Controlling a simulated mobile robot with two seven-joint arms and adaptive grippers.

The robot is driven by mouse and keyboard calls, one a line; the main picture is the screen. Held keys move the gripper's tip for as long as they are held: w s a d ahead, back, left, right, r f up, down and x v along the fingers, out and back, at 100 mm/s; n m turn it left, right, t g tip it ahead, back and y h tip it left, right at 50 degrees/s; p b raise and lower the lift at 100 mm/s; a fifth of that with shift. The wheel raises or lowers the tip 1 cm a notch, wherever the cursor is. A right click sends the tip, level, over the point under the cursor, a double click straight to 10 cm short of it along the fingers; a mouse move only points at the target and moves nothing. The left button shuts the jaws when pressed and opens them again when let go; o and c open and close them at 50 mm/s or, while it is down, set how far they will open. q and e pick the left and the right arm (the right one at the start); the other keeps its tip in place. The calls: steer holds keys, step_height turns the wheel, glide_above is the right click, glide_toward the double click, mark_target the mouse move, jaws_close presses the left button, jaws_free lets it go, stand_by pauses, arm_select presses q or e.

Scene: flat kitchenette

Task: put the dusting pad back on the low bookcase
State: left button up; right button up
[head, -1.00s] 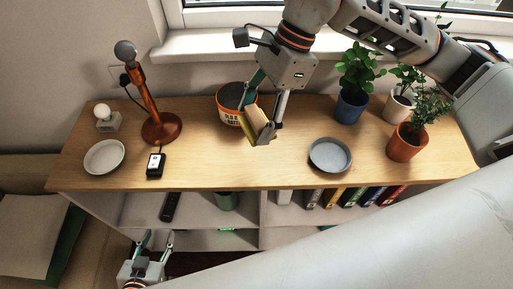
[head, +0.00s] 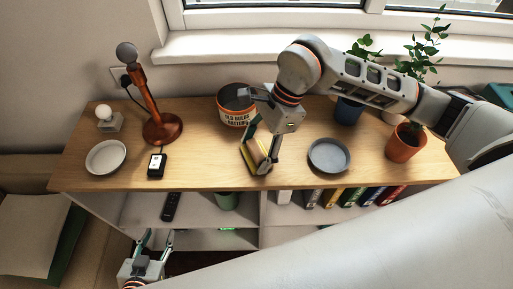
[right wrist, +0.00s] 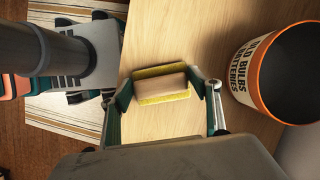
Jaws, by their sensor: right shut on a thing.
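The dusting pad, a beige block with a yellow layer (head: 254,154), is between the fingers of my right gripper (head: 258,163). It also shows in the right wrist view (right wrist: 162,84), with a finger against each end. My right gripper is shut on it, low over the front middle of the low bookcase's wooden top (head: 205,160). I cannot tell whether the pad touches the top. My left gripper (head: 156,239) is in front of the bookcase's lower shelves, fingers apart and empty.
A bulb and battery tub (head: 236,117) stands just behind the pad. A grey-blue dish (head: 329,154) is to its right, with potted plants (head: 404,144) beyond. A black device (head: 157,165), white dish (head: 105,157) and orange lamp (head: 162,126) stand left. The top between device and pad is clear.

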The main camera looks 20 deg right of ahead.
steer(key=shift+f, duration=0.15)
steer(key=o, duration=1.1)
steer(key=shift+r, duration=0.2)
steer(key=b+v, duration=0.1)
steer(key=v, duration=1.1)
steer(key=shift+a, duration=0.1)
